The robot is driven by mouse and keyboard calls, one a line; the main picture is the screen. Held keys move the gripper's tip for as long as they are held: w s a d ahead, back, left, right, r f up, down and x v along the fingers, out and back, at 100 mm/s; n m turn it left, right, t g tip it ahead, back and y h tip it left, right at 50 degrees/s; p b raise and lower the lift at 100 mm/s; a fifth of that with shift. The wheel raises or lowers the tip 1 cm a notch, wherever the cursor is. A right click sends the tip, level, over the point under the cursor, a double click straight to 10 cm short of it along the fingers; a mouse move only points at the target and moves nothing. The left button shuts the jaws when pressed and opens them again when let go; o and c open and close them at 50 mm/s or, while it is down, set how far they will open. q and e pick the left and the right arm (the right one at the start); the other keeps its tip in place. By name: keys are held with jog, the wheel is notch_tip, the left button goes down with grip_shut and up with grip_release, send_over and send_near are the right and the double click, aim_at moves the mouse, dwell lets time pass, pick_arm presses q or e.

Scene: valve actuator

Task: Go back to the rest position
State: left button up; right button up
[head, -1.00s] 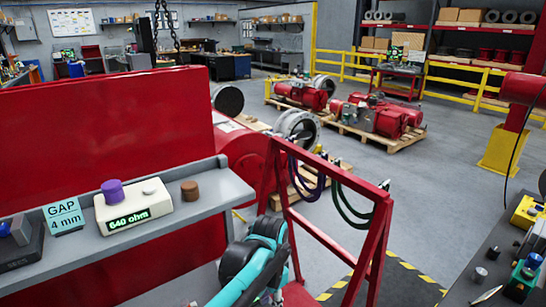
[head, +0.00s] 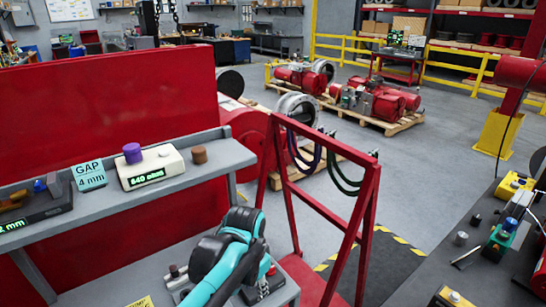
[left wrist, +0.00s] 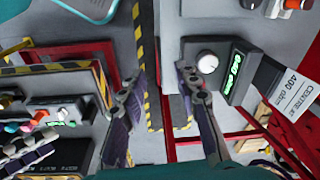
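My left arm, teal and black, rises from the bottom middle of the head view in front of the red bench; its fingertips cannot be made out there. In the left wrist view my left gripper (left wrist: 163,105) has its two dark fingers wide apart, with nothing held between them. Beyond the fingers, the wrist view shows a dark box with a white knob (left wrist: 207,62) and a green display, beside a label reading about 400 ohm (left wrist: 290,88). My right gripper is in neither view.
A grey shelf (head: 100,212) on the red bench holds a cream ohm meter (head: 152,168), a purple knob (head: 132,152), a brown knob (head: 199,155) and a GAP sign (head: 89,177). A red frame (head: 325,200) with hanging cables stands close right of the arm. A dark worktable (head: 500,200) is at right.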

pick_arm(q)
jog(key=s+a+f+n+t+b, duration=0.2)
jog(key=s+a+n+t, duration=0.3)
jog(key=a, duration=0.8)
jog(key=s+f+n, duration=0.1)
jog(key=s+n, duration=0.2)
jog(key=s, duration=0.2)
jog(key=shift+s+n+t, duration=0.3)
jog(key=shift+t, duration=0.1)
jog(key=shift+a, duration=0.1)
